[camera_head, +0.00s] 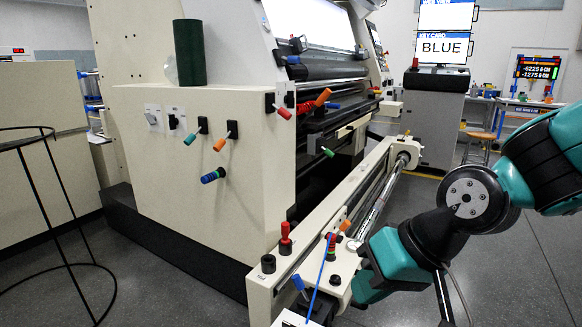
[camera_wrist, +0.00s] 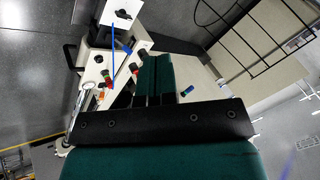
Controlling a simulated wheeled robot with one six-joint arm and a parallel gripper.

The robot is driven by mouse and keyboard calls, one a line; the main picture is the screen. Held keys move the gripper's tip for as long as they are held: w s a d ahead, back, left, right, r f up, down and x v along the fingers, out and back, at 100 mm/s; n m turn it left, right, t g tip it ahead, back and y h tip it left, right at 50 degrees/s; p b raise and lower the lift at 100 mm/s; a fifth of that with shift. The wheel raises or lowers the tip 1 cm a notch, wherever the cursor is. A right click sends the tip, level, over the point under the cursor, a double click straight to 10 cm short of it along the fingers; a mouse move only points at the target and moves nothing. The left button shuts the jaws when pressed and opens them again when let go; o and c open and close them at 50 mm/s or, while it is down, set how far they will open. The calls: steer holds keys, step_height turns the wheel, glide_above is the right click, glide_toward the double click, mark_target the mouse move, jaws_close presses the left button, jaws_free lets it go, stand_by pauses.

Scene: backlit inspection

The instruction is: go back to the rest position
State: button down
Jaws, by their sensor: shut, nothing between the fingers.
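My gripper (camera_wrist: 156,60) shows in the wrist view as two teal fingers side by side beyond a black bar. The fingers are shut with nothing between them. In that view they point toward a cream machine panel with coloured handles, and hide part of it. In the head view my teal and black arm comes in from the right and bends down beside the front rail of the machine. I cannot make out the fingertips there.
The cream machine (camera_head: 205,150) carries several coloured levers and a dark green cylinder (camera_head: 189,52). Its front rail (camera_head: 345,215) with a red knob (camera_head: 285,240) lies close to my arm. A black wire stand (camera_head: 62,225) is at left. A screen (camera_head: 443,49) reads BLUE. Open floor lies at right.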

steer(key=s+d+r+n+g+h, duration=0.25)
steer(key=s+d+n, duration=0.2)
steer(key=s, duration=0.75)
step_height(320, 180, up, 24)
steer(key=p, duration=2.3)
steer(key=shift+w+m, duration=0.35)
